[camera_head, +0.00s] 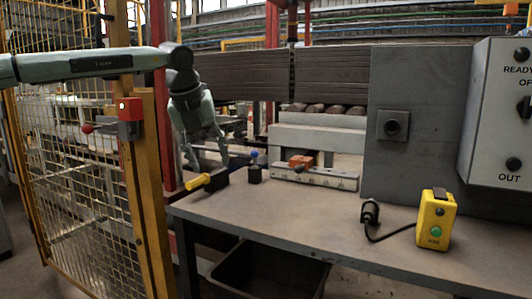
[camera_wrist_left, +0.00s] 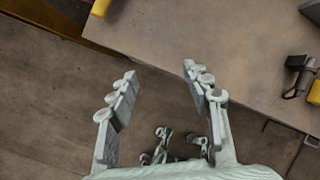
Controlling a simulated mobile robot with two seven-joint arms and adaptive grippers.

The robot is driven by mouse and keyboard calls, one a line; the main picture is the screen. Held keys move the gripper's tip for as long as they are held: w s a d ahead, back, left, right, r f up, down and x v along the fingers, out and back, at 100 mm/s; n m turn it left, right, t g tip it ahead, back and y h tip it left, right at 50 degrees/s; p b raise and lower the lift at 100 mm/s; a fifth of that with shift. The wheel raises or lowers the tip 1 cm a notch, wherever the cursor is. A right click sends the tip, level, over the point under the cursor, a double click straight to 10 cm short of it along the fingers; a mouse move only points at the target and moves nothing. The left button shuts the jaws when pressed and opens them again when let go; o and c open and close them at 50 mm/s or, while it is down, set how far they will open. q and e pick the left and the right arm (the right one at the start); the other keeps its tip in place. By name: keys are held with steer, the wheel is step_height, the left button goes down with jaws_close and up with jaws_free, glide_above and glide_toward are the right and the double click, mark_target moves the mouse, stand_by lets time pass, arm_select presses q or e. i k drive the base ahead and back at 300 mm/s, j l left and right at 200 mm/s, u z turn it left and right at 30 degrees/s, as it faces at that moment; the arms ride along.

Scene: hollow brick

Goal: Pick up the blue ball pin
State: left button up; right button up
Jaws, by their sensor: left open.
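The blue ball pin (camera_head: 254,157) stands upright in a small dark block on the workbench (camera_head: 300,212) in the head view. I cannot make it out in the left wrist view. My left gripper (camera_head: 207,160) hangs down near the bench's left end, left of the pin and apart from it. Its two fingers are spread and empty, and they also show in the left wrist view (camera_wrist_left: 160,72) with floor and the bench edge beyond. My right gripper is in neither view.
A yellow-handled tool (camera_head: 196,182) lies at the bench's left edge, close to my left gripper. Right of the pin is a pale fixture (camera_head: 315,177) with an orange part. A black plug (camera_head: 370,211) and yellow button box (camera_head: 435,220) stand farther right. A yellow fence post (camera_head: 150,200) stands left.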

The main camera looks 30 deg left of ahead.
mark_target(254, 153)
steer(key=i+j, duration=0.2)
steer(key=i, duration=0.25)
steer(key=i+j, duration=0.15)
steer(key=i, duration=0.25)
